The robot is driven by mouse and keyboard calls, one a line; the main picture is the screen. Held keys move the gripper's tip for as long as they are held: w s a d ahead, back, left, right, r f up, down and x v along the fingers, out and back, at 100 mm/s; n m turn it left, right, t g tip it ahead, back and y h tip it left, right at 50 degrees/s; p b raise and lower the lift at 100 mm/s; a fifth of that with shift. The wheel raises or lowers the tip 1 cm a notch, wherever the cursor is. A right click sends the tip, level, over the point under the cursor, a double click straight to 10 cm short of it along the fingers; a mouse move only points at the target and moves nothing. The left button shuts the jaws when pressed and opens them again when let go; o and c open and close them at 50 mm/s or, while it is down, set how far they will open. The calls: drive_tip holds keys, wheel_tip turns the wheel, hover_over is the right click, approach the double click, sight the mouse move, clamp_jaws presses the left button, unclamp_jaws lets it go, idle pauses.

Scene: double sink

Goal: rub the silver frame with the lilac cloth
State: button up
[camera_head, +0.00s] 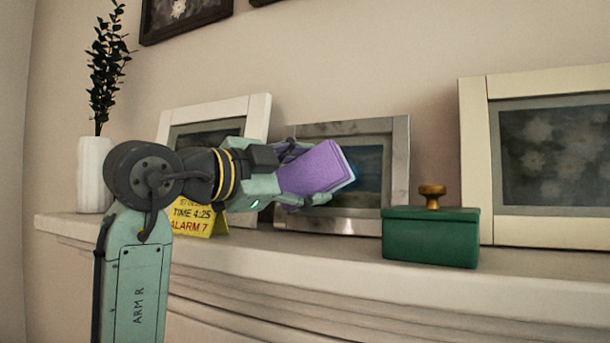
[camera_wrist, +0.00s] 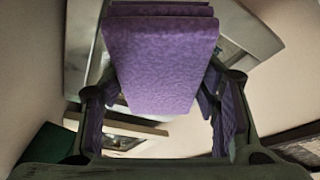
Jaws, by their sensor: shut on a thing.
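The lilac cloth (camera_head: 315,169) is folded into a pad and held in my gripper (camera_head: 290,175), which is shut on it. In the wrist view the cloth (camera_wrist: 160,60) fills the middle, between my gripper's fingers (camera_wrist: 165,95). The silver frame (camera_head: 398,160) leans against the wall on the mantel, with a blue-and-green picture in it. The cloth is in front of the frame's left part and hides some of it. I cannot tell whether the cloth touches the frame. Part of the silver frame (camera_wrist: 85,45) also shows behind the cloth in the wrist view.
On the mantel (camera_head: 320,258), a green box (camera_head: 430,238) with a brass knob stands right of the silver frame. A cream frame (camera_head: 475,160) leans farther right. A white frame (camera_head: 257,112), yellow sign (camera_head: 195,217) and white vase (camera_head: 94,175) stand left, near my arm.

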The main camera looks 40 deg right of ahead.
sight(368, 175)
drive_tip(key=shift+s, duration=0.1)
drive_tip(key=shift+s+d+b, duration=0.1)
drive_tip(key=shift+s+d, duration=0.4)
drive_tip(key=shift+s, duration=0.55)
drive_tip(key=shift+s+d+b, duration=0.15)
drive_tip(key=shift+s+d, duration=0.3)
drive_tip(key=shift+s, duration=0.65)
drive_tip(key=shift+s+d+b, duration=0.1)
drive_tip(key=shift+s+d, duration=0.4)
drive_tip(key=shift+s, duration=0.7)
drive_tip(key=shift+w+a+p, duration=0.1)
drive_tip(key=shift+w+a, duration=0.35)
drive_tip(key=shift+w, duration=0.7)
drive_tip(key=shift+w+a+p, duration=0.15)
drive_tip(key=shift+w+a, duration=0.35)
drive_tip(key=shift+w, duration=0.7)
drive_tip(key=shift+w+a+p, duration=0.1)
drive_tip(key=shift+w+a, duration=0.35)
drive_tip(key=shift+w, duration=0.7)
drive_tip(key=shift+a, duration=0.15)
drive_tip(key=shift+s+a+r, duration=0.2)
drive_tip(key=shift+s+a, duration=0.2)
drive_tip(key=shift+a, duration=0.45)
drive_tip(key=shift+s+a+r, duration=0.15)
drive_tip(key=shift+s+a, duration=0.25)
drive_tip(key=shift+a, duration=0.45)
drive_tip(key=shift+s+a+r, duration=0.2)
drive_tip(key=shift+s+a, duration=0.2)
drive_tip(key=shift+a, duration=0.45)
drive_tip(key=shift+a, duration=0.1)
